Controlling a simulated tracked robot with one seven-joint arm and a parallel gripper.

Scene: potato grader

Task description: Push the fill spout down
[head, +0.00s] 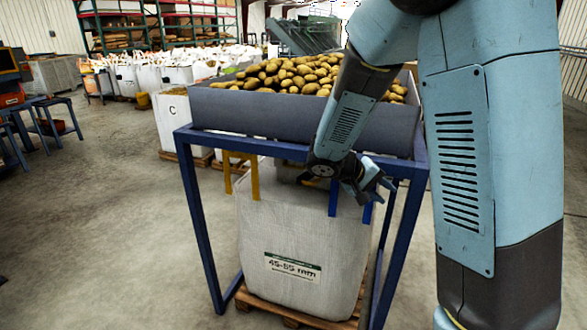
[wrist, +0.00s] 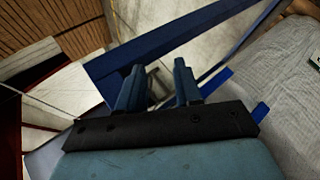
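My gripper (head: 376,188) is in front of the blue frame, near the bag's upper right corner. In the wrist view its two blue fingers (wrist: 158,82) stand apart with nothing between them. A white bulk bag (head: 295,235) labelled 45-55 mm hangs inside the frame, below the grey hopper (head: 265,112). I cannot make out the fill spout for certain; the space between hopper and bag top is dark and partly covered by my arm. In the wrist view the bag's pale woven cloth (wrist: 290,85) is at the right.
The blue frame (head: 198,220) surrounds the bag, with yellow (head: 254,178) and blue straps at the bag's top. Potatoes (head: 285,75) fill the hopper. A wooden pallet (head: 285,312) is under the bag. Another bag marked C stands behind left.

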